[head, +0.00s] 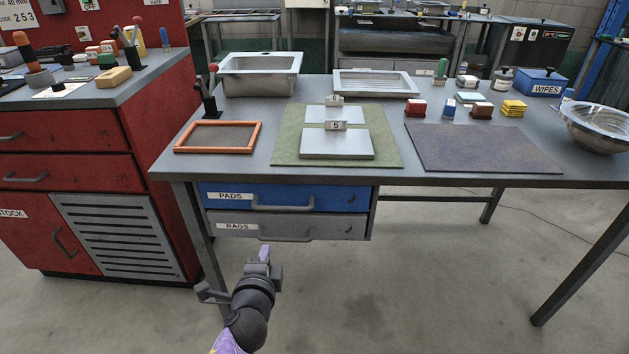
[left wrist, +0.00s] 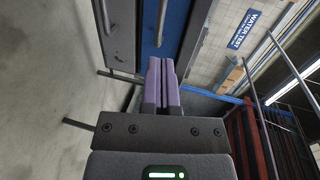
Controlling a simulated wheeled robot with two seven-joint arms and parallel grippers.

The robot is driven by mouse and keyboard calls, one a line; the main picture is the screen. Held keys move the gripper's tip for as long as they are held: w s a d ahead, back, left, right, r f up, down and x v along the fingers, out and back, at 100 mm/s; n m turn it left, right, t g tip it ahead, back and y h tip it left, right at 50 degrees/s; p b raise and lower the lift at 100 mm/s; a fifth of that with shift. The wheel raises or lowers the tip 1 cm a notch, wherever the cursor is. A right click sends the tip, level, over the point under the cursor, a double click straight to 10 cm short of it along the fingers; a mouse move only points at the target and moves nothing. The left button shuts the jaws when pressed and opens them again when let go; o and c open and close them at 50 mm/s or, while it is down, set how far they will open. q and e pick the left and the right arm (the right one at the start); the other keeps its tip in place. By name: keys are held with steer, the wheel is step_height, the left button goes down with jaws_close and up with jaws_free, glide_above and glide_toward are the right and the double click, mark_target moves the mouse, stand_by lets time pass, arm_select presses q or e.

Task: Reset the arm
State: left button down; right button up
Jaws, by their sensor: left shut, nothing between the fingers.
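My left gripper (head: 264,254) is in front of and below the table's drawers in the head view, apart from them. In the left wrist view its two purple fingers (left wrist: 161,82) are together, with nothing between them. The blue PADS drawer (head: 285,197) and the grey RAGS drawer (head: 285,226) look closed behind it. The blue drawer front (left wrist: 165,30) also shows beyond the fingertips in the left wrist view. My right gripper is in neither view.
The metal table (head: 440,180) carries a sink basin (head: 260,73), a green mat (head: 388,156) with grey plates, an orange-framed tray (head: 218,149), a dark mat (head: 485,148) and a steel bowl (head: 600,125). A red cabinet (head: 75,150) stands left. The floor (head: 400,270) in front is clear.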

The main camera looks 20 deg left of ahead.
arm_select(q)
steer(key=s+d+f+n+g+h+p, duration=0.1)
steer(key=s+f+n+g+h+p, duration=0.45)
steer(key=s+f, duration=1.5)
steer(key=s+f+n+g+y, duration=0.1)
steer(key=s+g, duration=0.4)
steer(key=s, duration=0.9)
steer(key=s+a+f+n+g+y, duration=0.1)
steer(key=s+f+n+g, duration=0.3)
steer(key=s, duration=0.9)
steer(key=shift+s+a+n+g, duration=0.2)
steer(key=shift+s+n+g, duration=0.2)
steer(key=shift+n+g, duration=0.4)
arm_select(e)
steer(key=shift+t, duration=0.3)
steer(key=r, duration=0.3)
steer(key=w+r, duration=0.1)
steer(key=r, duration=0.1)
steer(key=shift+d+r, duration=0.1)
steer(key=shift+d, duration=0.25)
arm_select(q)
steer(key=shift+y, duration=0.25)
